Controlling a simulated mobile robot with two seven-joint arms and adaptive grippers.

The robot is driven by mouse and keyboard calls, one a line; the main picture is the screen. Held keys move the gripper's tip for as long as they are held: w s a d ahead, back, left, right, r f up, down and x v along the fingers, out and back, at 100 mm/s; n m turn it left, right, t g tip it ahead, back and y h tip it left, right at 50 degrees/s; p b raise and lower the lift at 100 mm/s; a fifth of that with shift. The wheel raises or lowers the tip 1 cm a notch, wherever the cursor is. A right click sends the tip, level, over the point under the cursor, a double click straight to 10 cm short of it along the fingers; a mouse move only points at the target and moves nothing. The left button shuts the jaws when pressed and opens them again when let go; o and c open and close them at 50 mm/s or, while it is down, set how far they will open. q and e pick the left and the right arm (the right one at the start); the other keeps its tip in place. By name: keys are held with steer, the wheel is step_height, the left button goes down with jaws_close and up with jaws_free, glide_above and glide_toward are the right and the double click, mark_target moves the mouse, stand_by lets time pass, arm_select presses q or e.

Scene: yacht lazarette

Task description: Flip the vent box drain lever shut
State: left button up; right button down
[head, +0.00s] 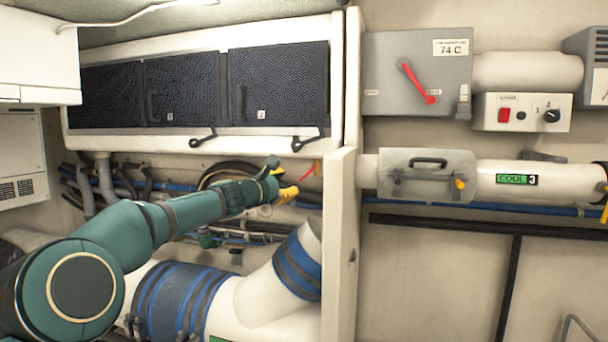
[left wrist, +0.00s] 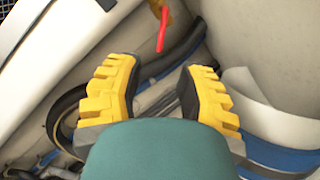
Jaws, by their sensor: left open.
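The vent box appears to be the long white wall box (head: 190,45) with three dark mesh panels in the head view. Under its right end a small red lever (head: 310,170) slants up to the right, beside the white upright panel. I take it for the drain lever, but I see no label on it. It also shows as a red handle (left wrist: 162,30) at the top of the left wrist view. My left gripper (head: 283,183) is just left of it, with yellow fingers open. In the left wrist view the gap between the fingers (left wrist: 160,70) is empty, and the red lever is beyond it.
Two black latches (head: 203,138) (head: 306,140) hang at the box's lower edge. Dark hoses (head: 225,170) run behind my gripper. A white upright panel (head: 341,250) stands close to its right. A white pipe with blue bands (head: 298,262) lies below. A grey box (head: 412,72) carries another red lever.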

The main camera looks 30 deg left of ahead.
mark_target(303, 178)
arm_select(q)
steer(key=w+p, duration=0.4)
steer(key=w, duration=0.4)
steer(key=shift+d, duration=0.2)
steer(key=shift+w+f, duration=0.1)
steer(key=shift+w, duration=0.55)
jaws_close()
